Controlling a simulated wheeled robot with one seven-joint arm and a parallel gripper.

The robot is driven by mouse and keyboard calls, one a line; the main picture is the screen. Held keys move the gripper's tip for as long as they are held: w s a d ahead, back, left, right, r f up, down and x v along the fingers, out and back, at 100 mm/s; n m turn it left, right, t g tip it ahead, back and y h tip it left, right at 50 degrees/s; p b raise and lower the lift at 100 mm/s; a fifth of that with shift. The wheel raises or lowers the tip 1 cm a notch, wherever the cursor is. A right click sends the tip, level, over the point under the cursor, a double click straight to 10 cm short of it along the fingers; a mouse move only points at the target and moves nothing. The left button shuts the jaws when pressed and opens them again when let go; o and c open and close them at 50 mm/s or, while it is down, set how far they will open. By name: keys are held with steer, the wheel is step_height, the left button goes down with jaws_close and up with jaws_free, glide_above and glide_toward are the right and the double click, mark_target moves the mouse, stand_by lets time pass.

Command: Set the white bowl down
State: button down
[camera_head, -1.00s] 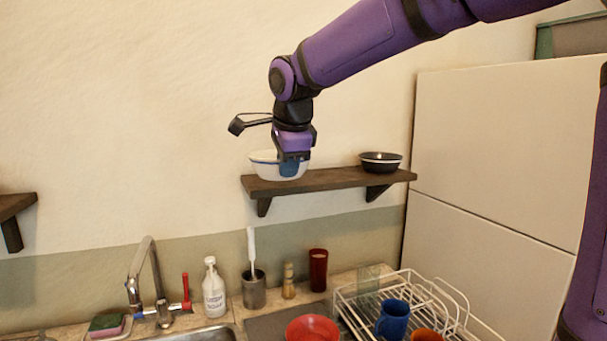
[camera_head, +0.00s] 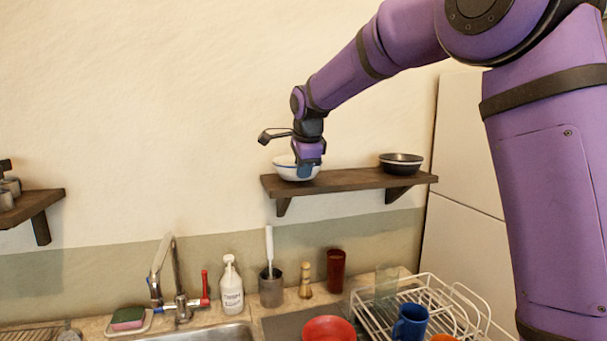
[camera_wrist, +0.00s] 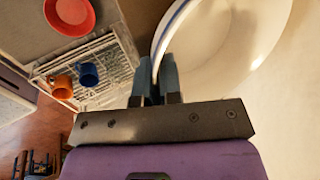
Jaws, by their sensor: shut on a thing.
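The white bowl (camera_head: 291,168) with a blue rim line is at the left end of the wooden wall shelf (camera_head: 345,182). It looks upright and at shelf height; I cannot tell for certain whether its base touches the board. My gripper (camera_head: 306,172) points down and is shut on the bowl's near rim. In the wrist view the fingers (camera_wrist: 155,78) pinch the bowl wall, and the white bowl (camera_wrist: 225,45) fills the upper right. The bowl's underside is hidden.
A black bowl (camera_head: 401,163) stands on the shelf's right part, with bare board between. Below are a soap bottle (camera_head: 231,288), a red cup (camera_head: 336,270), a red bowl (camera_head: 329,329) and a white dish rack (camera_head: 430,296) with a blue mug (camera_head: 410,321). A fridge stands right.

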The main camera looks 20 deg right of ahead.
steer(key=shift+f, duration=0.5)
steer(key=shift+f, duration=0.1)
steer(key=c, duration=1.3)
jaws_free()
steer(key=v, duration=1.2)
